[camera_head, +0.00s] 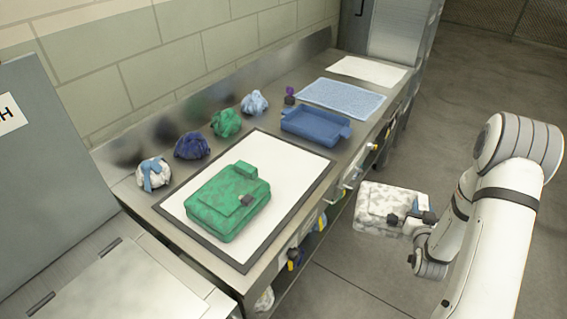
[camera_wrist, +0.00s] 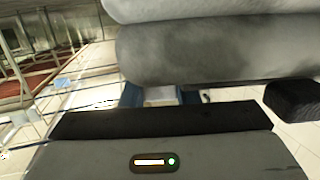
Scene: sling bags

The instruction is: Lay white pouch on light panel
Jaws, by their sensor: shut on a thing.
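The white pouch (camera_head: 380,203), mottled white and grey, hangs in the air off the front side of the bench. My gripper (camera_head: 412,219) is shut on its right end. In the wrist view the pouch (camera_wrist: 210,50) fills the top as pale, rounded bulges, close in front of the gripper body; the fingertips are not clear there. The light panel (camera_head: 295,158) is a white surface with a dark frame on the bench, left of the pouch and apart from it. A green pouch (camera_head: 228,203) lies on the panel's near-middle part.
Along the wall side lie a white-and-blue bundle (camera_head: 153,174), a navy bundle (camera_head: 192,146), a green bundle (camera_head: 226,122) and a light blue bundle (camera_head: 254,103). A blue tray (camera_head: 315,127), a blue mat (camera_head: 341,97) and a white sheet (camera_head: 368,70) lie farther back.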

